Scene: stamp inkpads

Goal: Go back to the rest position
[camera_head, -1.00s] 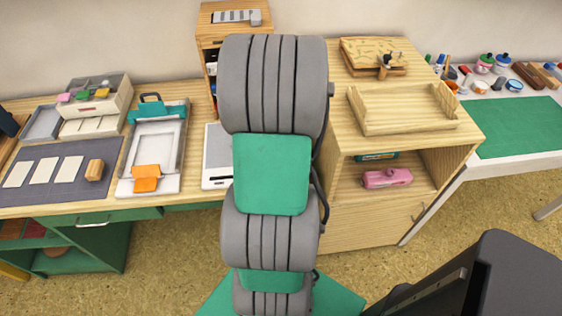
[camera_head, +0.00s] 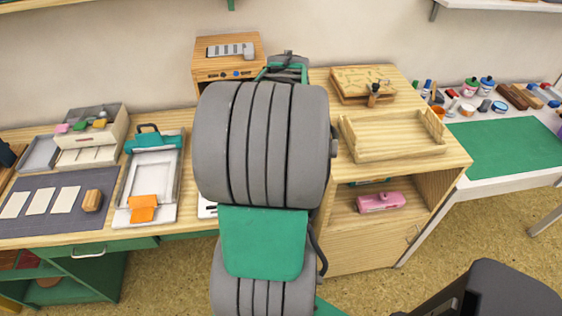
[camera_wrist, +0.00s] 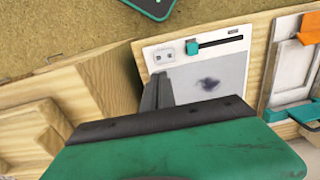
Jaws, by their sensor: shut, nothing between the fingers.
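My arm rises through the middle of the head view, and its grey and green links cover the centre of the bench. Its far end shows at the top, near the small wooden cabinet, with the fingers hidden behind it. In the wrist view my gripper (camera_wrist: 157,92) shows as dark fingers close together, with nothing between them. They stand over the edge of a pale panel (camera_wrist: 208,68) with a teal slider and a dark smudge. The gripper is apart from the bench objects I can make out.
A tray press with a teal clamp (camera_head: 154,139) and an orange block (camera_head: 142,207) lie left. A drawer box (camera_head: 92,138) stands behind the dark mat (camera_head: 60,222). An empty wooden tray (camera_head: 392,138) and a pink stapler-like object (camera_head: 381,202) are right. A small cabinet (camera_head: 228,58) stands behind.

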